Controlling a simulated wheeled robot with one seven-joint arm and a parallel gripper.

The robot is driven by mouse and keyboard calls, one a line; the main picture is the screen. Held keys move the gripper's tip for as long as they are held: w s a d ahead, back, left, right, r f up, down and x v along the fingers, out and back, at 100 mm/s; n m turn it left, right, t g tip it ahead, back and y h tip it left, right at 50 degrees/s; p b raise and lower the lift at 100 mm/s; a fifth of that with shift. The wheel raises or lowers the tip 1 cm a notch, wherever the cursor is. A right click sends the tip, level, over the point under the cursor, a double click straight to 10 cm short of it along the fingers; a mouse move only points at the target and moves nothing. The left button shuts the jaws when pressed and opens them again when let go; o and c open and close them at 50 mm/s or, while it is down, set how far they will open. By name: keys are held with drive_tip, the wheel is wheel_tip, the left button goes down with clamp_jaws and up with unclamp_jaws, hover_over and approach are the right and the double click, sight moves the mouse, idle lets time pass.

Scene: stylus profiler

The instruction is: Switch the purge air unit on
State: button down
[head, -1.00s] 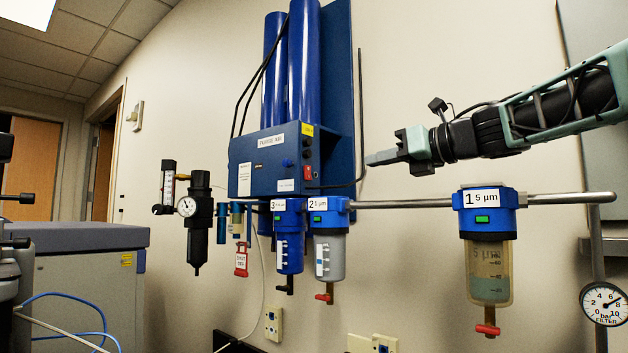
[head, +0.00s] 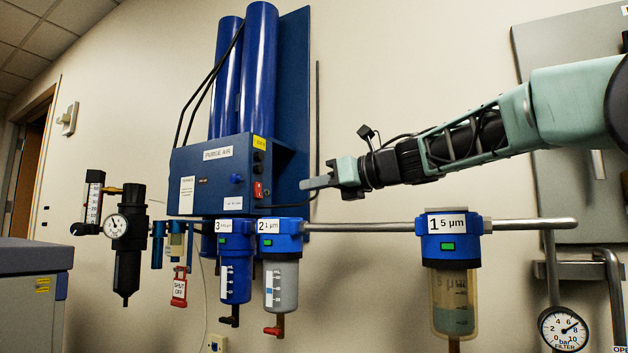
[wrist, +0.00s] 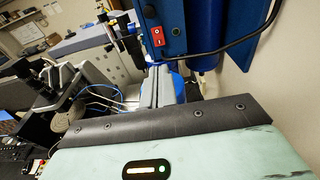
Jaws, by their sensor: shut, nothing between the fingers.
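The purge air unit (head: 205,180) is a blue wall-mounted box with two tall blue cylinders above it and a "PURGE AIR" label on its front. A red rocker switch (head: 258,190) sits on its right side face; it also shows in the wrist view (wrist: 157,36). My gripper (head: 305,184) is shut and empty. In the head view its tip points left toward the switch side and appears a short gap to the right of the switch. In the wrist view the grey fingers (wrist: 158,88) lie below the switch, apart from it.
A horizontal pipe (head: 370,228) runs below my gripper. It carries filters 3 (head: 236,268), 2 (head: 281,272) and 1 (head: 452,290). A dark cable loops beside the unit. A pressure gauge (head: 565,329) is at lower right. The wall between filters 2 and 1 is clear.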

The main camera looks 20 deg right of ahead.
sight(260, 197)
drive_tip(key=p+x, duration=0.3)
drive_tip(key=x, duration=0.6)
drive_tip(key=shift+w+a+r+p, duration=0.1)
drive_tip(key=shift+w+p, duration=0.15)
drive_tip(key=shift+p, duration=0.15)
drive_tip(key=shift+w+a, duration=0.35)
drive_tip(key=shift+w, duration=0.1)
drive_tip(key=shift+f, duration=0.2)
drive_tip(key=shift+f, duration=0.1)
drive_tip(key=shift+w+a+f+b, duration=0.15)
drive_tip(key=shift+f+b, duration=0.05)
drive_tip(key=shift+b, duration=0.15)
drive_tip(key=shift+r, duration=0.2)
